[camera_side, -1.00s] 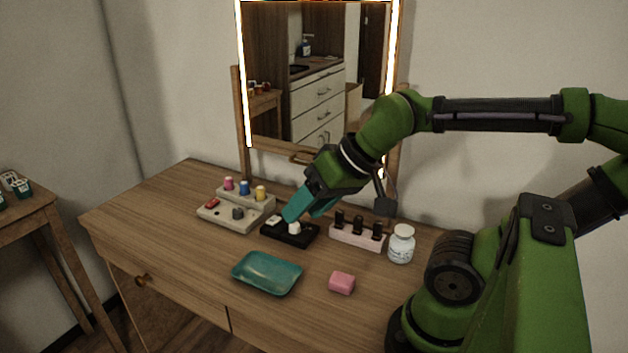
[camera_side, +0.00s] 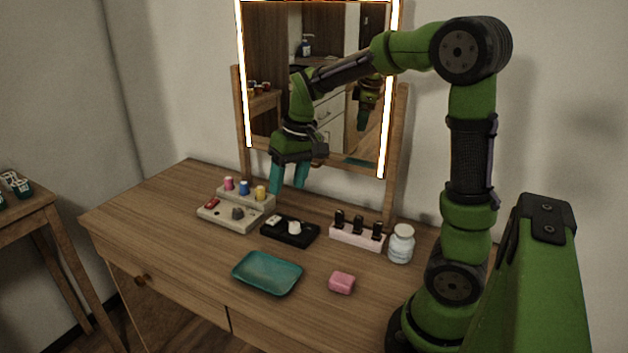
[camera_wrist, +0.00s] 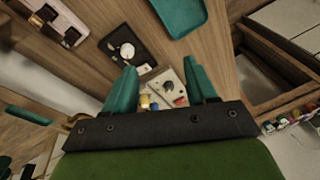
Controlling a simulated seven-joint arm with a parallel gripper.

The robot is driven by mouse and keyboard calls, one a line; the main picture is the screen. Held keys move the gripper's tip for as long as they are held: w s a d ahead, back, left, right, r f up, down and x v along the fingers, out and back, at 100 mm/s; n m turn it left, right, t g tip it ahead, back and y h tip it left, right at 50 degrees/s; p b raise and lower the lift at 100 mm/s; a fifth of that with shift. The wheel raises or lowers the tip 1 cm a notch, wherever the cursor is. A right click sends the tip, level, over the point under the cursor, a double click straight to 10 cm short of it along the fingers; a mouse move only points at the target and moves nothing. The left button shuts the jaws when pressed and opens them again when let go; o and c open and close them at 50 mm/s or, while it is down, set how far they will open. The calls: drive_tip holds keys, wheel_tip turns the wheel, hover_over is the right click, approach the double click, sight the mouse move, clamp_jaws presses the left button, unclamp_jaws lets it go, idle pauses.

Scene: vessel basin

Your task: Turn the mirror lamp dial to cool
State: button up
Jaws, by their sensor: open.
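A black control box (camera_side: 283,236) with a white round knob (camera_side: 294,227) and a small white switch lies mid-table; it also shows in the wrist view (camera_wrist: 143,67). A beige stepped box (camera_side: 228,222) to its left carries a dark grey knob (camera_side: 237,213) and a red switch (camera_side: 212,204). I cannot read markings on either, so which knob is the mirror lamp dial is unclear. The mirror (camera_side: 320,120) has lit side strips. My gripper (camera_side: 286,189) is open and empty, pointing down above and behind the two boxes. In the wrist view the beige box (camera_wrist: 155,83) shows between its teal fingers.
Pink, blue (camera_side: 244,188) and yellow pegs stand on the beige box's back step. A pink holder (camera_side: 357,238) with black pieces and a white jar (camera_side: 401,244) stand right. A teal dish (camera_side: 267,274) and pink block (camera_side: 341,283) lie in front. The table's left side is clear.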

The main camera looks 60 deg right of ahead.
drive_tip(key=n+g, duration=0.1)
drive_tip(key=g, duration=0.1)
hover_over(294, 224)
drive_tip(key=s+a, duration=0.1)
drive_tip(key=a, duration=0.1)
drive_tip(key=f, duration=0.2)
drive_tip(key=d+r+n+h, duration=0.1)
drive_tip(key=d+r+n, duration=0.1)
drive_tip(key=n, duration=0.1)
drive_tip(key=f, duration=1.1)
drive_tip(key=w+f, duration=0.1)
drive_tip(key=f, duration=0.5)
drive_tip(key=shift+c, duration=0.2)
drive_tip(key=c, duration=1)
